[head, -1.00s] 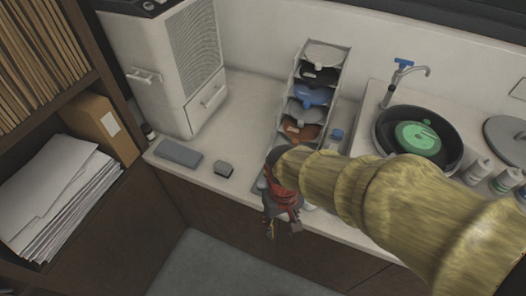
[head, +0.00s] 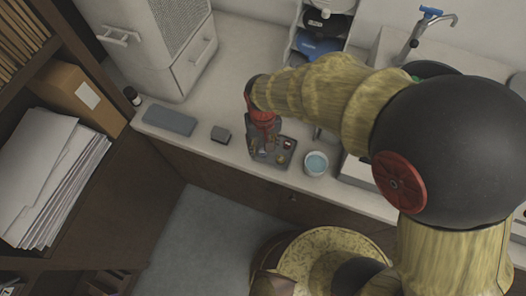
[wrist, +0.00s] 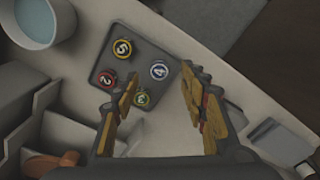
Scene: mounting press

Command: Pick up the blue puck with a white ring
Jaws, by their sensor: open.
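In the wrist view a dark grey tray (wrist: 168,50) holds several numbered round pucks. The puck with a white ring, marked 4 (wrist: 159,71), lies at the tray's right part; its middle looks dark bluish. Other pucks have a yellow ring (wrist: 122,48), a red ring (wrist: 107,78) and a green ring (wrist: 142,99). My gripper (wrist: 161,80) is open and empty above the tray, with the white-ringed puck showing between its fingertips. In the head view my gripper (head: 262,143) hangs over the left part of the tray (head: 282,163) and hides some of it.
A cup of bluish liquid (head: 316,163) stands right of the tray. A small grey block (head: 221,135) and a flat grey case (head: 169,119) lie to its left. A shelved rack (head: 318,38) stands behind, beside the sink tap (head: 428,27). The counter's front edge is close.

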